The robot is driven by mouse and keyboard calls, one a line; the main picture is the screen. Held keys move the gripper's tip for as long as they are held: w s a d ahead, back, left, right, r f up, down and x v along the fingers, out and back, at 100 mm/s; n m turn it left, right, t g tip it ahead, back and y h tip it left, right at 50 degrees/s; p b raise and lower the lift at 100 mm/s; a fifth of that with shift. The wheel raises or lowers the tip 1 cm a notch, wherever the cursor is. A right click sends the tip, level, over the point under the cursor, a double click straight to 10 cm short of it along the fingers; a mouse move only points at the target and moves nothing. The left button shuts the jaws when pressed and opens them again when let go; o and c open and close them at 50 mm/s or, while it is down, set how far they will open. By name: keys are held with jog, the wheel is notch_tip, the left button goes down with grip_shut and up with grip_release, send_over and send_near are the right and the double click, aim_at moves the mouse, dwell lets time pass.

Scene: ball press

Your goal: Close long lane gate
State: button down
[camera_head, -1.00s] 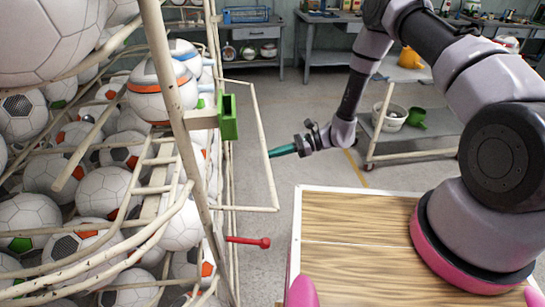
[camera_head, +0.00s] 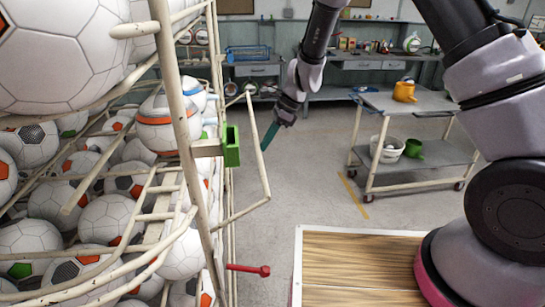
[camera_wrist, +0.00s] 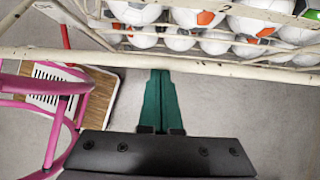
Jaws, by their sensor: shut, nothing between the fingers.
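The gate (camera_head: 258,152), a cream tube frame, stands out from the ball rack's right side in the head view. Its lower bar slants up and away from the rack, so it stands open. My gripper (camera_head: 268,140) is just right of the gate's outer bar. Its teal fingers are closed together and hold nothing; whether they touch the bar is unclear. In the wrist view the fingers (camera_wrist: 159,76) point at a long cream bar (camera_wrist: 230,66) in front of the balls.
The rack full of soccer balls (camera_head: 107,219) fills the left. A red rod (camera_head: 249,269) sticks out low from it. A wood-topped surface (camera_head: 360,262) is at the bottom, a cart (camera_head: 425,103) at right. Open floor lies between the rack and cart.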

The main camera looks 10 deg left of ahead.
jog(key=s+a+r+t+h, duration=0.1)
jog(key=s+a+r+h, duration=0.2)
jog(key=a+r, duration=0.6)
jog(key=shift+s+a+r+h, duration=0.15)
jog(key=shift+a+h, duration=0.35)
jog(key=shift+a, duration=1.2)
